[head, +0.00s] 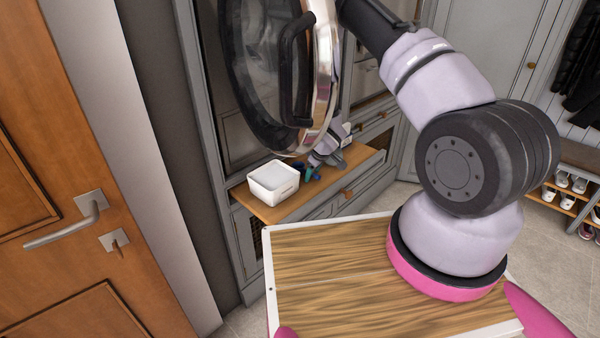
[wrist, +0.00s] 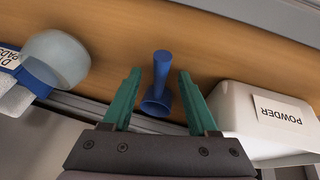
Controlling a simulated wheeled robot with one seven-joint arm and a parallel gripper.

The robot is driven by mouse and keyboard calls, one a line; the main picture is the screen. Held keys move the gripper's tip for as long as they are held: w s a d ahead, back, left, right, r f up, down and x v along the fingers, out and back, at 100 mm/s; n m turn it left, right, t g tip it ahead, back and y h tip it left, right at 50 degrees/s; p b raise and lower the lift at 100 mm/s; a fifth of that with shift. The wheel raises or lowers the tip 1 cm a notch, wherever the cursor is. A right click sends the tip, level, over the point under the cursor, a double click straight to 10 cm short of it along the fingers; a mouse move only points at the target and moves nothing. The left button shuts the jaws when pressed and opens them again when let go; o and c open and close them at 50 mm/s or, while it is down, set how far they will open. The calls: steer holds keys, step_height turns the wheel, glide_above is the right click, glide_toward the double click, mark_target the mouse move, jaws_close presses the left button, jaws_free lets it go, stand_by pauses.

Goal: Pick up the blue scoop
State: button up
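The blue scoop (wrist: 161,72) lies on a wooden shelf in the wrist view, its narrow handle pointing up the picture and its wider cup toward my gripper. My gripper (wrist: 160,76) is open, with one green finger on each side of the scoop. A gap shows between the scoop and each finger. In the head view my gripper (head: 311,172) is low over the pull-out shelf, small and partly hidden. Whether it touches the scoop cannot be told there.
A white box labelled POWDER (wrist: 262,120) stands close to the right finger; it also shows in the head view (head: 273,184). A container with a rounded translucent top (wrist: 55,60) stands at left. The wooden shelf (head: 262,213) is narrow. A round glass door (head: 322,60) hangs open above.

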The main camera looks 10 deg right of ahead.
jaws_close()
steer(key=shift+r, duration=0.1)
step_height(320, 180, up, 10)
stand_by(0.5)
